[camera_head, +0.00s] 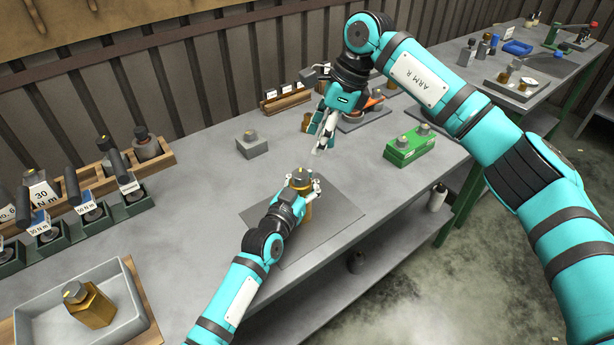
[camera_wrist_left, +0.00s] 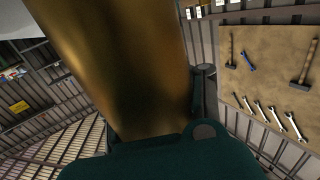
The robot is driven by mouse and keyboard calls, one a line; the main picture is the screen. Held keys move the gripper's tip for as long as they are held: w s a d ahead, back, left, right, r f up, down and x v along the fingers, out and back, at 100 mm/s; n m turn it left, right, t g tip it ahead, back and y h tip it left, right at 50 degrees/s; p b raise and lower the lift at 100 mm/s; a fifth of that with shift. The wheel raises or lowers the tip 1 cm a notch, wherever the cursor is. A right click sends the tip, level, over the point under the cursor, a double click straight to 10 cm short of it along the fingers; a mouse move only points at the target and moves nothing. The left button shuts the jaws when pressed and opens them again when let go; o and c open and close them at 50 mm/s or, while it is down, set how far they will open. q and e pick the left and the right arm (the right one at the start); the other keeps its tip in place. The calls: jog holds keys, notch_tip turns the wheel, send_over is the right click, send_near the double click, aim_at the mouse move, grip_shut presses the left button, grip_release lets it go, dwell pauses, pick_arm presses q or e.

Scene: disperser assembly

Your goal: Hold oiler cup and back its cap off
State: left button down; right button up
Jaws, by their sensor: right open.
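The brass oiler cup (camera_head: 308,212) stands over the dark mat on the bench, with its cap (camera_head: 300,174) at the top. My left gripper (camera_head: 302,186) has its fingers on both sides of the cup and is shut on it. In the left wrist view the cup's brass body (camera_wrist_left: 115,60) fills much of the picture, close against the gripper; its cap is out of that view. My right gripper (camera_head: 321,140) is open and empty, above the bench beyond the cup, apart from the cap.
A dark mat (camera_head: 340,205) lies under the cup. A grey block (camera_head: 252,146) stands behind it to the left, and a green block (camera_head: 408,148) to the right. A grey tray (camera_head: 125,310) with another brass cup is at lower left. Wrenches hang on a board (camera_wrist_left: 275,60).

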aim_at(300, 174)
jog(key=shift+o, duration=0.3)
jog(key=m, duration=0.2)
jog(key=a+m, duration=0.1)
jog(key=shift+s+a+r+m+h, duration=0.1)
jog(key=shift+a+r+m+h, duration=0.1)
jog(key=shift+m+h, duration=0.2)
jog(key=a+f+m+h, duration=0.1)
jog(key=f+m, duration=0.2)
jog(key=m, duration=0.1)
jog(key=f+m+h, duration=0.1)
jog(key=f+m, duration=0.2)
jog(key=m, duration=0.2)
jog(key=a+f+m+h, duration=0.1)
jog(key=f+m, duration=0.2)
jog(key=m, duration=0.1)
jog(key=shift+s+a+f+m, duration=0.25)
jog(key=shift+a+f+m, duration=0.05)
jog(key=shift+a+f, duration=0.1)
jog(key=c, duration=1.2)
jog(key=shift+o, duration=0.2)
